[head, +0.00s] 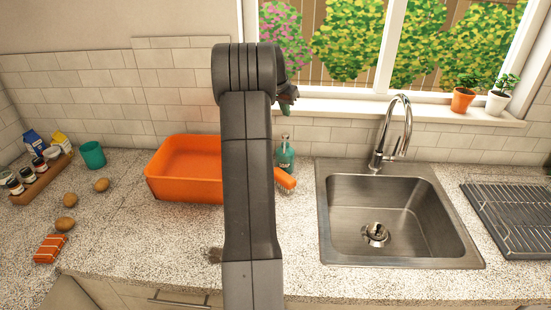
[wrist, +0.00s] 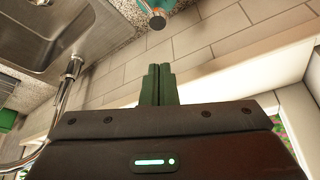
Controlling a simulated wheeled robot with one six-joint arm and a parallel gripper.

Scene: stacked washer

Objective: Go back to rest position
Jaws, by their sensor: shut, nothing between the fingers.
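My gripper shows in the wrist view (wrist: 158,82), its two green fingers shut together with nothing between them. In the head view my arm rises upright through the middle of the picture.
A sink (head: 395,215) with a tall faucet (head: 393,130) is right of my arm. An orange tub (head: 180,170), a teal bottle (head: 286,155) and an orange brush (head: 285,179) stand near the wall. Potted plants (head: 463,98) sit on the sill. A wire rack (head: 515,215) is far right.

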